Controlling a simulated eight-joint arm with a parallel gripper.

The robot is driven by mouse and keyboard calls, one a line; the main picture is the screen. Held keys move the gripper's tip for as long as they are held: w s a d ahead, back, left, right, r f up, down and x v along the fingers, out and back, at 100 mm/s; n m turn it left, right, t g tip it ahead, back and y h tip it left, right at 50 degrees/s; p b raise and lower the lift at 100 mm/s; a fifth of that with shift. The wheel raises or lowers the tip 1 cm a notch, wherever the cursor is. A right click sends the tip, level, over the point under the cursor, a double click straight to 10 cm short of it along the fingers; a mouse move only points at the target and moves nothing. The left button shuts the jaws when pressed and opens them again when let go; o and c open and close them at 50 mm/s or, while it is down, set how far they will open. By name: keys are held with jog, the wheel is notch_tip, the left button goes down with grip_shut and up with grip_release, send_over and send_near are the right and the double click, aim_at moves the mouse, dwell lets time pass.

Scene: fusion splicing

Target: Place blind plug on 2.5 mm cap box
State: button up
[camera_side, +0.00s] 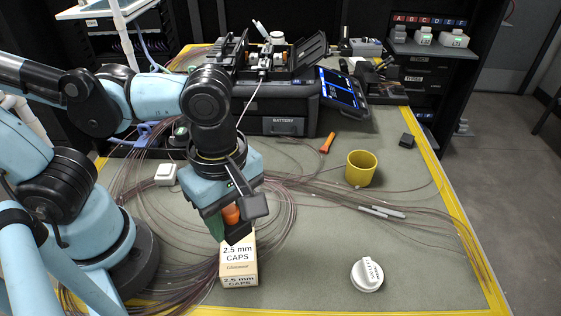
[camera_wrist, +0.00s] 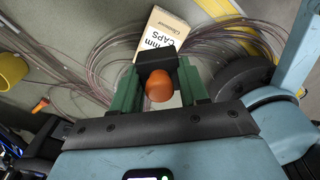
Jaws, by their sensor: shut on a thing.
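My gripper (camera_side: 233,222) points down over the cap box, with its green and black fingers shut. An orange, round-ended piece (camera_side: 231,213), which I take to be the blind plug, is between the fingers. It also shows in the wrist view (camera_wrist: 159,88), in the middle between the fingers; its lower end is hidden. The cream 2.5 mm cap box (camera_side: 239,267) stands upright on the mat just below my fingertips. The fingers hide part of its top, and I cannot tell whether the plug touches it. In the wrist view the box (camera_wrist: 168,28) shows just beyond the fingers.
Loose fibre coils lie around the box. A yellow cup (camera_side: 361,169), a white round knob-like item (camera_side: 367,274), grey pens (camera_side: 382,211) and an orange-handled tool (camera_side: 327,142) lie to the right. The splicer (camera_side: 285,105) stands behind. The front right mat is mostly clear.

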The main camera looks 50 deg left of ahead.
aim_at(237, 249)
jog(key=shift+f, duration=2.8)
jog(key=shift+f, duration=0.1)
jog(key=o, duration=1.1)
jog(key=shift+o, duration=0.2)
